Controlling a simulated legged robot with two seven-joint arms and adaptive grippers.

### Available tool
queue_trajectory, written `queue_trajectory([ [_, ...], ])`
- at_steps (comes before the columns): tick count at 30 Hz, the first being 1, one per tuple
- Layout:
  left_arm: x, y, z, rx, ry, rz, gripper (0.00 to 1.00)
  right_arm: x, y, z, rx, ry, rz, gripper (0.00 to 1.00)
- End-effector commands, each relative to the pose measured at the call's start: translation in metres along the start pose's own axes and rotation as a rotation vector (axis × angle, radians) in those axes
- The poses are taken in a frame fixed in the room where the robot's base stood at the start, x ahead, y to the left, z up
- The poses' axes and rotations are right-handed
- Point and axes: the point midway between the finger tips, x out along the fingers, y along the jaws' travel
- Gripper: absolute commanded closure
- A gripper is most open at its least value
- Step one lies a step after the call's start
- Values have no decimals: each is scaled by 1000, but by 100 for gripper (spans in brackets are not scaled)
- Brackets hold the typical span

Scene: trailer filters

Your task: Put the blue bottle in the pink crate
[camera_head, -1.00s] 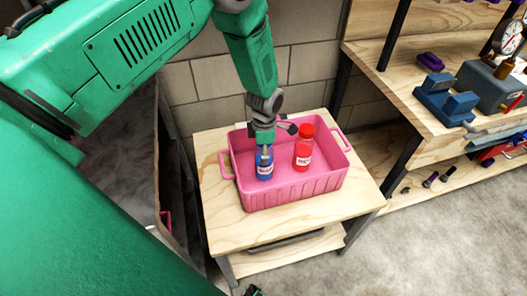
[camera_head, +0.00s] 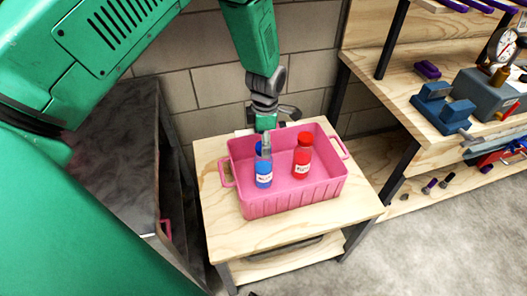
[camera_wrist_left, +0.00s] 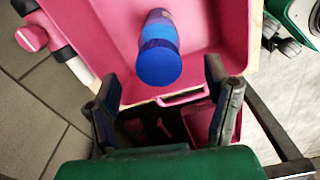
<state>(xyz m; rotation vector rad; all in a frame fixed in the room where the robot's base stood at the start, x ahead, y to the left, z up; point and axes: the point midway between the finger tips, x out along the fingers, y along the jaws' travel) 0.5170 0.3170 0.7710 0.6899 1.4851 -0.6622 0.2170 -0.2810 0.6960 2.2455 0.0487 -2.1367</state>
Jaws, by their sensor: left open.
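The blue bottle (camera_head: 264,175) stands upright inside the pink crate (camera_head: 296,198), in its left part. A white label shows on its front. In the left wrist view the blue bottle (camera_wrist_left: 159,58) is seen from its cap end, with the pink crate (camera_wrist_left: 215,30) around it. My left gripper (camera_head: 266,137) is above the bottle at the crate's back left and partly covers its top. In the left wrist view my left gripper (camera_wrist_left: 165,92) has its fingers spread wide, with nothing between them and the bottle beyond the tips. My right gripper is not in view.
A red bottle (camera_head: 302,158) stands in the crate to the right of the blue one. The crate sits on a small wooden table (camera_head: 225,232). A workbench (camera_head: 410,75) with a blue vise (camera_head: 442,106) is at the right. A block wall is close behind.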

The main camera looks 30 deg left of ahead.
Motion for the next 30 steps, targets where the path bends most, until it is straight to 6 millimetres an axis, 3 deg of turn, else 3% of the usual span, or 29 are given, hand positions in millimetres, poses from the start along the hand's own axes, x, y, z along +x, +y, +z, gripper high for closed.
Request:
queue_trajectory([
  [3,-20,0,0,1,0,1,29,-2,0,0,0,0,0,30],
  [9,-33,0,0,-1,1,-1,29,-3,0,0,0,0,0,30],
  [30,-34,-1,0,0,1,-1,29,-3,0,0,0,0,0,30],
])
